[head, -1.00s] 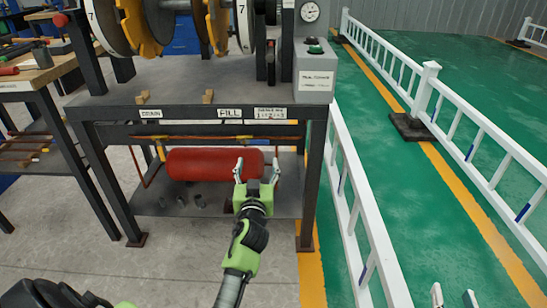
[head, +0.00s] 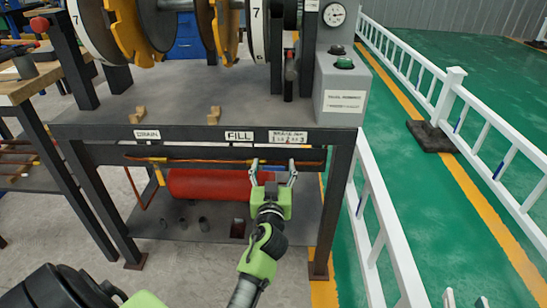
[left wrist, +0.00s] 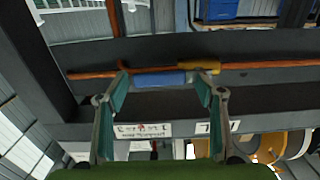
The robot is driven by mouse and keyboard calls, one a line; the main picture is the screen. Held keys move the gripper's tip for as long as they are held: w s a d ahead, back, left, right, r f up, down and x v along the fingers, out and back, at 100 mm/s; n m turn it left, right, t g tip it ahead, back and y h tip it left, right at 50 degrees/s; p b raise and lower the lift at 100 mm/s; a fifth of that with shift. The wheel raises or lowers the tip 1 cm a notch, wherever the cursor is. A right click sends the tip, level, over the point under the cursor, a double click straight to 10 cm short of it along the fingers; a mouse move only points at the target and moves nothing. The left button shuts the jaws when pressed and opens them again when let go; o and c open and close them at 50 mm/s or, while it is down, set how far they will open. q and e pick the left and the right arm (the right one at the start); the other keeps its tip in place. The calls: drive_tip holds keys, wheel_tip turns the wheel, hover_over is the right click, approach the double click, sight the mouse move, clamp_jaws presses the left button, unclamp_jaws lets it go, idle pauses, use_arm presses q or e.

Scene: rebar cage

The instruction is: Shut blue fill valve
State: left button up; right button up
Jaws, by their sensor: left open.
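The blue fill valve handle (left wrist: 160,80) lies lengthwise along the copper pipe (left wrist: 90,74), beside a yellow fitting (left wrist: 200,66), in the upside-down left wrist view. My left gripper (left wrist: 163,82) is open, its fingertips apart near the two ends of the handle. I cannot tell if they touch it. The handle is not clear there. Two tips of my right gripper (head: 465,300) show apart at the bottom right edge.
The dark bench (head: 190,110) has a front beam above the pipe and a red tank (head: 205,184) below. A DRAIN label (head: 147,135) is at the left. A grey control box (head: 343,92) stands on the bench. A white railing (head: 375,205) runs close on the right.

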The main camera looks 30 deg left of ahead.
use_arm(q)
drive_tip(key=shift+w+a, duration=0.1)
drive_tip(key=shift+w, duration=0.1)
drive_tip(key=shift+r, duration=0.1)
drive_tip(key=shift+c, duration=1.1)
drive_tip(key=c, duration=1.4)
